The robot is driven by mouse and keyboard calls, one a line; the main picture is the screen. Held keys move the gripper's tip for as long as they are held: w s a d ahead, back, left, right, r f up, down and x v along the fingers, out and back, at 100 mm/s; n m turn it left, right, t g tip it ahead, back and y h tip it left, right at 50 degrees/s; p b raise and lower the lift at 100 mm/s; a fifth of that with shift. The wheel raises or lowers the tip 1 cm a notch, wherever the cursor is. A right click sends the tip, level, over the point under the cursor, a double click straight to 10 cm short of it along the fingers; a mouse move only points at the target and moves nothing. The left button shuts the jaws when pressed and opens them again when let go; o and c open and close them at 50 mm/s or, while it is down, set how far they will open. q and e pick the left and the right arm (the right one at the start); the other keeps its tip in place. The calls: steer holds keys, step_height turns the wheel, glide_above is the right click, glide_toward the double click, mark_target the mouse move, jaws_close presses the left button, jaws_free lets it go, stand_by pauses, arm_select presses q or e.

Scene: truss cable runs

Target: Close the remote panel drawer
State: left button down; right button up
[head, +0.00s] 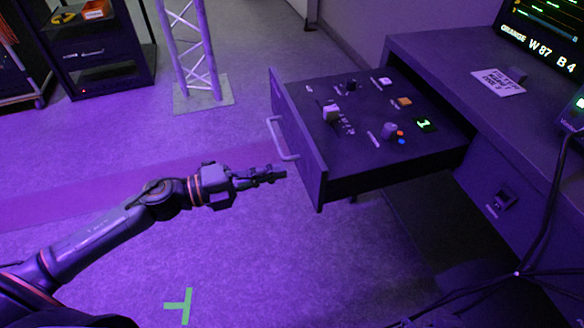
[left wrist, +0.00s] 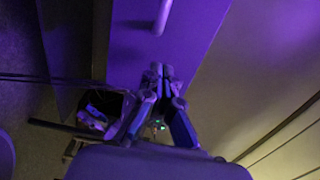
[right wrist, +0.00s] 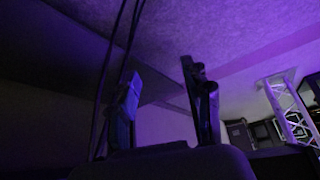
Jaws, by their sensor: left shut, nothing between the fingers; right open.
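The remote panel drawer (head: 340,172) is pulled out from the desk in the head view, with knobs, buttons and a green display on its top. Its front panel (head: 297,140) carries a light bar handle (head: 282,139). My left gripper (head: 283,174) is shut and empty, just in front of the lower part of the front panel, below the handle. In the left wrist view its fingertips (left wrist: 158,70) are together before the purple front panel (left wrist: 190,50), with the handle (left wrist: 162,14) beyond; contact cannot be told. My right gripper (right wrist: 165,100) is open and empty in the right wrist view.
The desk (head: 440,60) stands at the right with a label card (head: 498,82) and a screen (head: 548,35). Cables (head: 545,215) hang at the lower right. A truss tower (head: 193,60) stands behind on the floor. Floor left of the drawer is clear.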

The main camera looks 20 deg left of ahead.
mark_target(306, 165)
arm_select(q)
steer(key=x, duration=0.3)
steer(key=shift+w+d, duration=0.3)
steer(key=shift+d, duration=0.2)
